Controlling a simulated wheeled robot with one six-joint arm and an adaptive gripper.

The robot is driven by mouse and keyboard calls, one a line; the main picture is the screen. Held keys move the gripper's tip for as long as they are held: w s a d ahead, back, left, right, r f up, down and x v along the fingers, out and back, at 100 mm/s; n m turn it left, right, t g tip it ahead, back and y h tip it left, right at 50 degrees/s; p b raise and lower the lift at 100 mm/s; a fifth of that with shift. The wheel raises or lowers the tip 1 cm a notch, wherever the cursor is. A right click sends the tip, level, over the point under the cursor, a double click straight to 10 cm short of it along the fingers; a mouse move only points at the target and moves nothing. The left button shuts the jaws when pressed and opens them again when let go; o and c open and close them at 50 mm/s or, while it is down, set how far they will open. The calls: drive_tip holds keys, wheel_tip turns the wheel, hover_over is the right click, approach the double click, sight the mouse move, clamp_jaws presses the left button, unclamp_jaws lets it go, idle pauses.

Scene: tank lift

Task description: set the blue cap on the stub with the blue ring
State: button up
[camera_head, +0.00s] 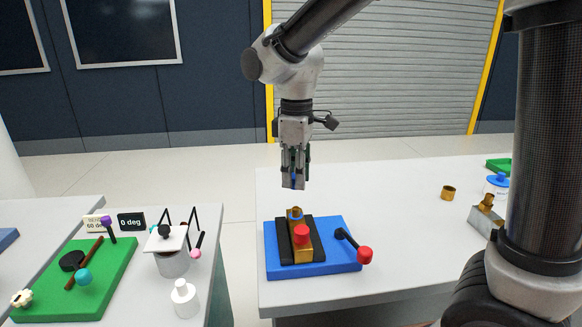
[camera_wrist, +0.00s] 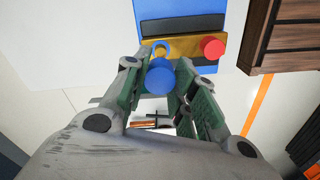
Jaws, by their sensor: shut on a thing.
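My gripper (camera_head: 293,183) is shut on the blue cap (camera_wrist: 160,78), which shows between the fingers in the wrist view and is mostly hidden by them in the head view. It hangs above the blue board (camera_head: 342,266), with a gap below the fingertips. On the board is a brass block (camera_head: 304,255) between black strips. The stub with the blue ring (camera_head: 295,214) stands at the block's far end; in the wrist view it is partly behind the cap (camera_wrist: 160,47).
A black lever with a red knob (camera_head: 365,255) stands at the board's right. A loose brass ring (camera_head: 448,192), a brass fitting (camera_head: 487,217) and a blue-topped white container (camera_head: 497,185) lie farther right. A green board (camera_head: 108,285) with levers and a white bottle (camera_head: 185,300) are on the left table.

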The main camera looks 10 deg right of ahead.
sight(296, 209)
idle(0.3)
drive_tip(key=shift+f, duration=2.75)
drive_tip(key=shift+f, duration=1.35)
drive_tip(key=o, duration=0.8)
drive_tip(key=shift+o, duration=0.2)
wheel_tip(296, 209, up, 12)
drive_tip(key=shift+r, duration=0.1)
